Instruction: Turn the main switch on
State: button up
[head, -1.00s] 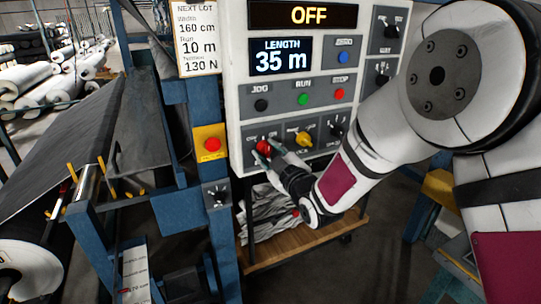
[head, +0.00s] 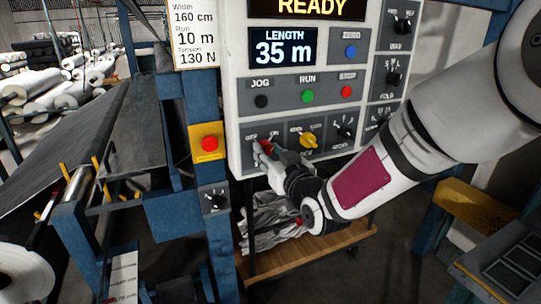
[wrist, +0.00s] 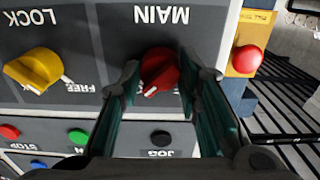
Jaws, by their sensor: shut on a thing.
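The red main switch (wrist: 159,72) is a rotary knob under the label MAIN, seen upside down in the wrist view. In the head view the main switch (head: 266,147) is at the lower left of the control panel (head: 240,100), partly hidden by my gripper. My gripper (head: 264,152) is shut on the knob, with its fingers on either side of it in the wrist view (wrist: 158,85). The knob's white pointer mark is turned off to one side. The top display (head: 312,8) reads READY.
The yellow lock knob (head: 308,139) is just right of the main switch. JOG, RUN and STOP buttons sit above. A red button on a yellow plate (head: 209,143) is to the left. A wooden shelf (head: 310,252) with crumpled material is below.

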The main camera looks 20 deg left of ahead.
jog(key=shift+f, duration=0.1)
dwell(0.3)
jog(key=o, duration=1.2)
jog(key=shift+c, duration=0.2)
jog(key=v, duration=1.2)
